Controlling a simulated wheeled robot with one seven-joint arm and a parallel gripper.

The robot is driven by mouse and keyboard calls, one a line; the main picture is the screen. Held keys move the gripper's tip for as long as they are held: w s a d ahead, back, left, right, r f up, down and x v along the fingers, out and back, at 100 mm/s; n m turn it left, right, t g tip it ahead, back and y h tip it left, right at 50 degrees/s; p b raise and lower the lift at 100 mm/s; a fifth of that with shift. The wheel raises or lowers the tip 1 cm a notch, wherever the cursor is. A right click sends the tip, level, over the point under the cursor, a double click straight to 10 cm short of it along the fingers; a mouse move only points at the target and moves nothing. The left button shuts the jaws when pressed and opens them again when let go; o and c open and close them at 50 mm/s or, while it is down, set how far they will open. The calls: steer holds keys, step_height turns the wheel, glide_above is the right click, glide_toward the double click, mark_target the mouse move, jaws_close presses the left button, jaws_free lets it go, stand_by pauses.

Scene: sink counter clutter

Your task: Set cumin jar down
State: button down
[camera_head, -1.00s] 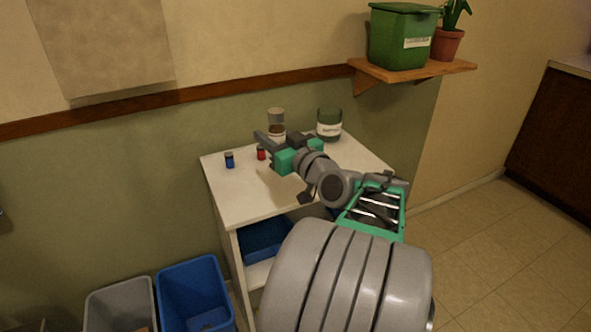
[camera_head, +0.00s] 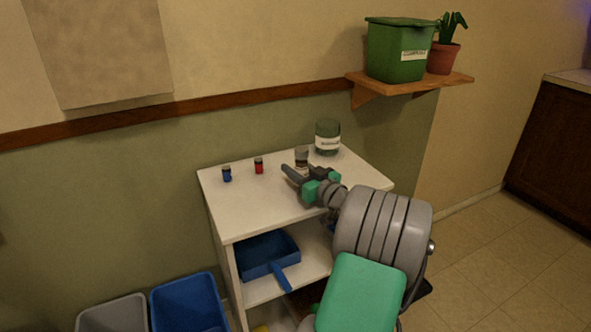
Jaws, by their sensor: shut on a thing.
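A small jar with a grey lid and a dark brown band (camera_head: 301,155), which I take to be the cumin jar, is upright at my gripper (camera_head: 301,171), over the back right of the white table top (camera_head: 245,205). My gripper is shut on it, and the fingers hide its lower part. Whether its base touches the table top cannot be told. Its label is too small to read.
A green labelled jar (camera_head: 327,138) stands close behind on the right. A small red jar (camera_head: 259,166) and a small blue jar (camera_head: 227,174) stand to the left. The front left of the top is clear. A shelf with a green bin (camera_head: 392,50) hangs above.

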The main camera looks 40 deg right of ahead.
steer(key=shift+f+b, duration=0.25)
steer(key=shift+b, duration=0.05)
steer(key=c, duration=0.9)
jaws_free()
steer(key=shift+r, duration=0.1)
steer(key=shift+c, duration=0.2)
